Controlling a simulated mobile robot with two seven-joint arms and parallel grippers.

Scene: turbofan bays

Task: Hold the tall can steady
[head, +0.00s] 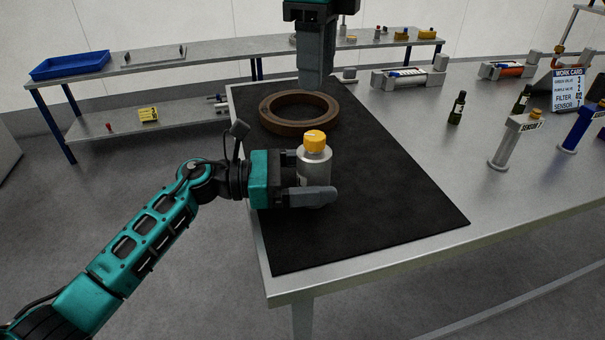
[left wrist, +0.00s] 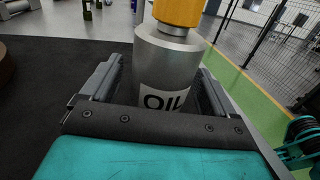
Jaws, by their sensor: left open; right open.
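The tall can (head: 314,168) is a grey metal cylinder with a yellow cap, standing upright on the black mat (head: 380,215). My left gripper (head: 318,188) is open, with its fingers on either side of the can's lower body. In the left wrist view the can (left wrist: 168,70) shows an "OIL" label and stands between the two fingers of the gripper (left wrist: 165,90); whether they touch it cannot be told. My right gripper (head: 315,82) is open, pointing down above the far part of the mat; its fingers overlap in the picture.
A brown ring (head: 271,116) lies on the mat beyond the can, close to my right gripper. Small dark bottles (head: 457,108), a sensor stand (head: 508,145) and a work card (head: 567,90) stand at the right. A shelf with a blue tray (head: 70,66) is behind. The mat's front right is clear.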

